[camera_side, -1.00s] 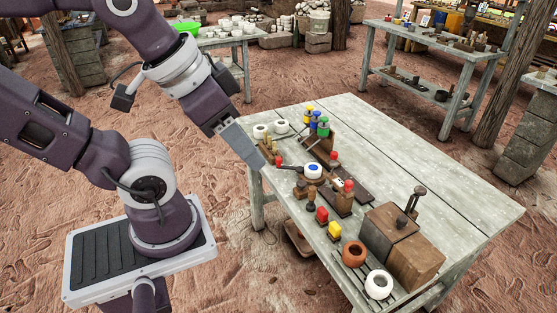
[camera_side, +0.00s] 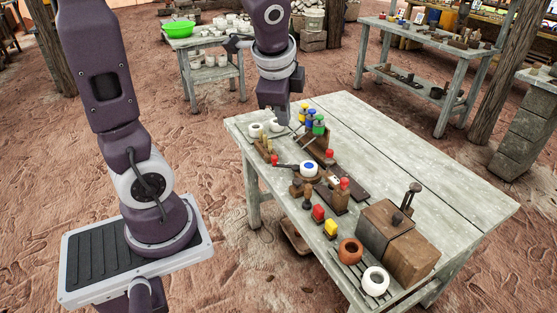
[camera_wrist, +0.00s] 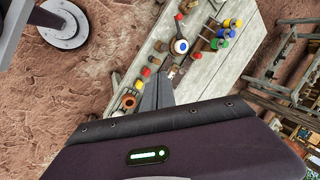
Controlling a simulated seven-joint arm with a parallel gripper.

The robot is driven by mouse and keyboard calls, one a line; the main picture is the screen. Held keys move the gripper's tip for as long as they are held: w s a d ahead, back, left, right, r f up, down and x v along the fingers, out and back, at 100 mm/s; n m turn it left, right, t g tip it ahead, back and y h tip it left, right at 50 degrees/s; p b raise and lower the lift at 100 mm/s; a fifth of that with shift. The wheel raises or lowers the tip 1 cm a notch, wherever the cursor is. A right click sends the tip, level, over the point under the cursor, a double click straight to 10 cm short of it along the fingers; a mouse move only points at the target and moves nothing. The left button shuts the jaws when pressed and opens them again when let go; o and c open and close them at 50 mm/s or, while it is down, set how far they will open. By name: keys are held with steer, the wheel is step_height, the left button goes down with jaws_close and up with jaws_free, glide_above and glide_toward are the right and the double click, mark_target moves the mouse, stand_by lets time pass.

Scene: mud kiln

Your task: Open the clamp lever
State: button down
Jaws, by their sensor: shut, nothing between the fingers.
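A round white piece with a blue centre (camera_side: 308,168) sits on a small wooden base near the table's left edge. A dark bar with a red knob (camera_side: 275,160) reaches out to its left and looks like the clamp lever, though I cannot be sure. The white piece also shows in the wrist view (camera_wrist: 180,46). My gripper (camera_wrist: 157,92) is shut and empty, its grey fingers together in the wrist view, above the table side. In the side view my wrist hangs over the table's back left corner, and the fingertips are hard to make out there.
Blue, green and yellow-topped pieces (camera_side: 314,122) stand behind the white piece. Red and yellow blocks (camera_side: 326,220) lie in front of it. The table's right half (camera_side: 440,170) is clear.

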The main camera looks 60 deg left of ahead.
steer(key=w+a+f+m+g, duration=0.1)
steer(key=w+a+f+m, duration=0.1)
steer(key=a+f+m, duration=0.2)
steer(key=w+a+f+m, duration=0.3)
steer(key=a+f+m, duration=0.1)
steer(key=f, duration=0.5)
steer(key=w+a+f+m+g, duration=0.1)
steer(key=w+a+f+m, duration=0.2)
steer(key=a+f, duration=0.2)
step_height(320, 180, down, 2)
steer(key=shift+w+f+m+g+y, duration=0.15)
steer(key=shift+m+g+y, duration=0.15)
steer(key=shift+m+y, duration=0.1)
steer(key=shift+a+f, duration=0.1)
steer(key=x, duration=0.9)
steer(key=shift+f, duration=0.4)
steer(key=a, duration=0.2)
steer(key=shift+w+a, duration=0.25)
steer(key=shift+a, duration=0.15)
steer(key=shift+w+a, duration=0.1)
steer(key=shift+a, duration=0.55)
